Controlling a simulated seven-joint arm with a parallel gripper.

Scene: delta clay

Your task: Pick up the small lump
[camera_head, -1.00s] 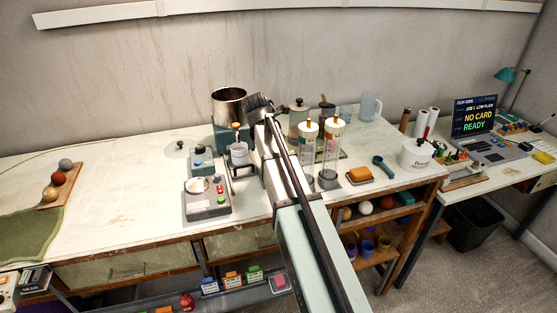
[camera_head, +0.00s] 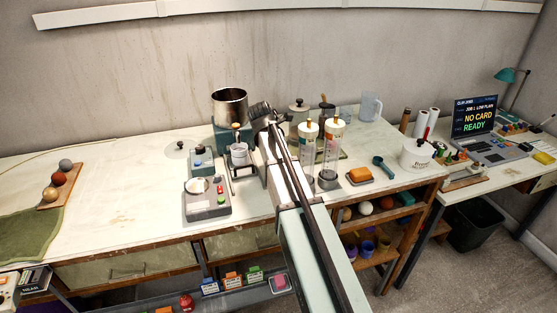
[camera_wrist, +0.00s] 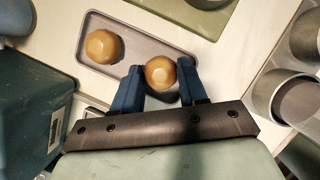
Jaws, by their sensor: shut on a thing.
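In the wrist view, a small ochre-brown lump (camera_wrist: 160,72) sits between the two blue fingers of my gripper (camera_wrist: 159,80), which is shut on it. The lump overlaps the edge of a shallow grey tray (camera_wrist: 146,42); I cannot tell whether it is clear of the surface. A second, larger-looking ochre lump (camera_wrist: 103,46) lies in that tray, left of my fingers and apart from them. In the head view my arm hides the fingers and both lumps.
In the wrist view, a dark green box (camera_wrist: 32,115) stands close on the left and metal cylinders (camera_wrist: 297,98) on the right. In the head view, a steel pot (camera_head: 229,105) stands left of my wrist and clear tubes (camera_head: 331,160) right of it. The left tabletop is mostly clear.

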